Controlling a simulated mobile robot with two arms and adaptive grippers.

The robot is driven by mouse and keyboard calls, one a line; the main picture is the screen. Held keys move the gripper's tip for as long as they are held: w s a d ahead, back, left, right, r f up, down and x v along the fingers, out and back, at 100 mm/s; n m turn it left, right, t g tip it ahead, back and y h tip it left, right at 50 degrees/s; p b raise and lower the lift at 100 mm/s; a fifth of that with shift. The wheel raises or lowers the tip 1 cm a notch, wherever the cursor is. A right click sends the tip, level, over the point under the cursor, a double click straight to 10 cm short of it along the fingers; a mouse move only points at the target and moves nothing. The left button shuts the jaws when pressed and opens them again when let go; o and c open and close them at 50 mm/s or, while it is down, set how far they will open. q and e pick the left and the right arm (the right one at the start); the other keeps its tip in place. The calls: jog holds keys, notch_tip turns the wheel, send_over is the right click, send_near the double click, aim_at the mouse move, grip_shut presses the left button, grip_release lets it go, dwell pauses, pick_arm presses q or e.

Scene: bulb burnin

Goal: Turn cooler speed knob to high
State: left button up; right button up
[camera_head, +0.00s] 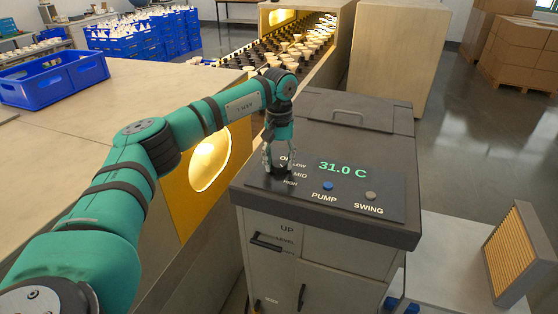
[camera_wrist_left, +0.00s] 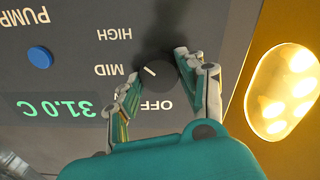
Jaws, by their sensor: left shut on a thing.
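The cooler (camera_head: 335,120) is a grey box with a dark top panel. Its speed knob (camera_wrist_left: 155,76) is round and black, with a short white mark slanting to the upper left in the left wrist view. The labels OFF, MID and HIGH show around it there, upside down; a finger covers part of the scale. My left gripper (camera_head: 278,165) points down onto the panel. In the left wrist view my left gripper (camera_wrist_left: 158,82) has a finger on each side of the knob and is shut on it. My right gripper is out of view.
The panel has a blue PUMP button (camera_head: 328,186), a grey SWING button (camera_head: 371,196) and a green display (camera_head: 343,170) reading 31.0 C. A yellow-framed lit window (camera_head: 210,160) stands close to the left. A conveyor of bulbs (camera_head: 300,42) runs behind.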

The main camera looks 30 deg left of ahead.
aim_at(279, 163)
pick_arm(q)
jog(key=shift+w+r+m, duration=0.1)
jog(key=shift+m, duration=0.4)
jog(key=o, duration=1.2)
notch_tip(279, 163, up, 12)
dwell(0.4)
